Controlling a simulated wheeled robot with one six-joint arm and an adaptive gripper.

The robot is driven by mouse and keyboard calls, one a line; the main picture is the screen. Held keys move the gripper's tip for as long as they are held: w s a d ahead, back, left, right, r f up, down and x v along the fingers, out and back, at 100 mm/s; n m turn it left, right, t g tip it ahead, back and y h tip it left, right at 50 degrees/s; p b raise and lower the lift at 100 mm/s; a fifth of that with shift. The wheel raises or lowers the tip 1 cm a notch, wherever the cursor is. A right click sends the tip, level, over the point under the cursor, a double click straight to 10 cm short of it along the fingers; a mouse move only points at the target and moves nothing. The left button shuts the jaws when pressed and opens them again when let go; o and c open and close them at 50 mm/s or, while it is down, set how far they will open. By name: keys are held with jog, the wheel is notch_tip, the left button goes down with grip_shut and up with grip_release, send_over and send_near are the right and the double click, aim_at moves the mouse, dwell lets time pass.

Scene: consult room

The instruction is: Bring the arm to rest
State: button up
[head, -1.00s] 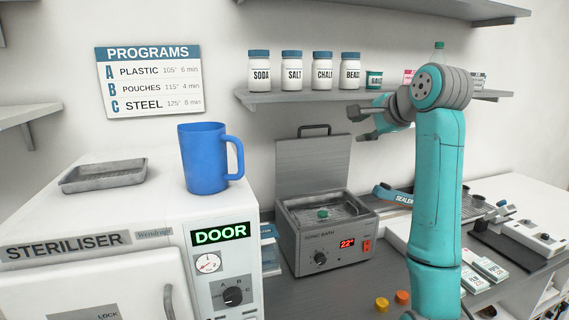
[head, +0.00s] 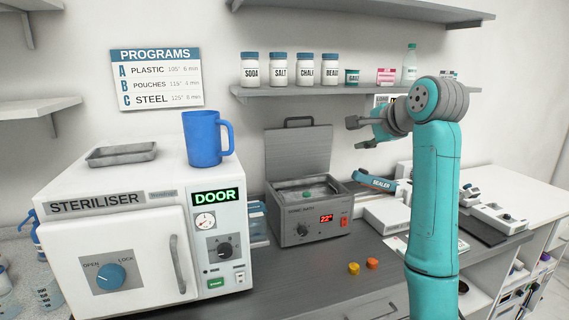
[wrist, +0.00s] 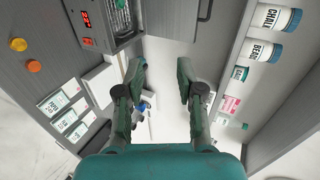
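My arm stands bent at the right of the head view, its teal forearm upright and the wrist turned left. My gripper (head: 357,133) is in the air in front of the wall, below the jar shelf and to the right of the raised lid of the sonic bath. In the wrist view my gripper (wrist: 161,70) has its two fingers well apart with nothing between them. It touches nothing that I can see.
The steriliser (head: 120,240) stands at the left with a blue mug (head: 203,140) and a grey tray (head: 122,154) on top. The sonic bath (head: 312,221) has its lid up. A shelf (head: 300,91) holds several jars. Orange and yellow caps (head: 372,264) lie on the counter.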

notch_tip(320, 180, down, 27)
jog(key=s+n, duration=0.2)
jog(key=s, duration=0.1)
jog(key=s+f+n+t+h, duration=0.1)
jog(key=s+f, duration=0.7)
jog(key=f, duration=0.3)
jog(key=s+f+n+t+h, duration=0.1)
jog(key=s+f, duration=0.6)
jog(key=f, duration=0.3)
jog(key=s+f+n+h, duration=0.15)
jog(key=s+f, duration=0.25)
jog(key=s, duration=0.9)
jog(key=s+f+n, duration=0.3)
jog(key=s+f, duration=0.1)
jog(key=s, duration=0.9)
jog(key=s+r+n, duration=0.2)
jog(key=s+r, duration=0.3)
jog(key=s, duration=0.6)
jog(key=s+r+n+t, duration=0.1)
jog(key=s+r+n, duration=0.2)
jog(key=s, duration=0.7)
jog(key=shift+s+r+n, duration=0.35)
jog(key=shift+r, duration=0.55)
